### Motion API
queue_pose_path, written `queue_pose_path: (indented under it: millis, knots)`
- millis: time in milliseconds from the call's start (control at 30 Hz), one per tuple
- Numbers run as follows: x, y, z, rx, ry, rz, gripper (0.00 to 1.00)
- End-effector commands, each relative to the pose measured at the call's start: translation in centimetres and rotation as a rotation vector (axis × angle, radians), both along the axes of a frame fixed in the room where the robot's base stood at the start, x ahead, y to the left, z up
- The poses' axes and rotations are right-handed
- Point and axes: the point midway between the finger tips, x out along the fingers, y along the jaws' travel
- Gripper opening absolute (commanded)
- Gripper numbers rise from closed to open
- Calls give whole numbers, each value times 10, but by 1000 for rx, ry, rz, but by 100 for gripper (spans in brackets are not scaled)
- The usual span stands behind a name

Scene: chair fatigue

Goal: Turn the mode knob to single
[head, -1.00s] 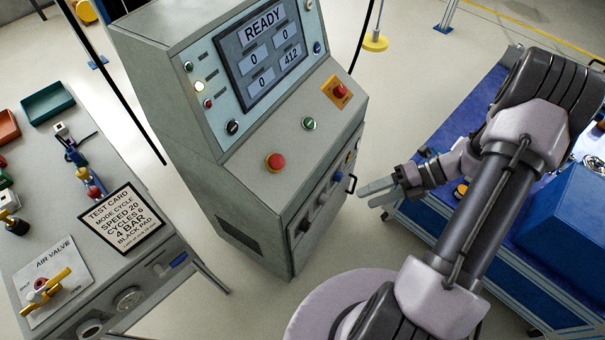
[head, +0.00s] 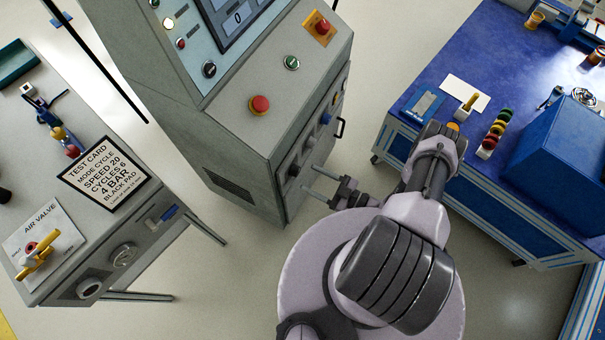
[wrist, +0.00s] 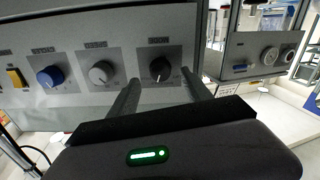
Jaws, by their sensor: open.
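The grey control cabinet (head: 270,100) carries a row of knobs on its front face. In the wrist view these are a black knob (wrist: 160,68), a grey knob (wrist: 101,73) and a blue knob (wrist: 50,76), with a yellow switch (wrist: 17,78) at the left. In the head view my gripper (head: 309,180) is at the cabinet's front; contact is unclear.
A red button (head: 260,105) and a green button (head: 291,62) sit on the cabinet's sloped top. A grey bench (head: 150,215) with a test card (head: 104,173) stands at the left. A blue workbench (head: 455,60) stands at the right. A door handle (head: 340,129) juts from the cabinet.

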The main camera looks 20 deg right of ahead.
Motion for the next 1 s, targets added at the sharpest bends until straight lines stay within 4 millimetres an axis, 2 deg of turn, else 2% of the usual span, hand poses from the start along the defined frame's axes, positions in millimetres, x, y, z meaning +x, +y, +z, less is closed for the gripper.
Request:
queue_pose_path:
  millis: [33,200,533,567,833,1000]
  knots:
    - [8,10,-1,-1,0,8,57]
    - [27,24,-1,-2,-2,2,57]
    - [32,28,0,-3,-1,0,57]
    - [32,28,0,-2,-2,0,55]
    - [31,28,0,-2,-2,0,2]
    - [31,28,0,-6,-5,0,0]
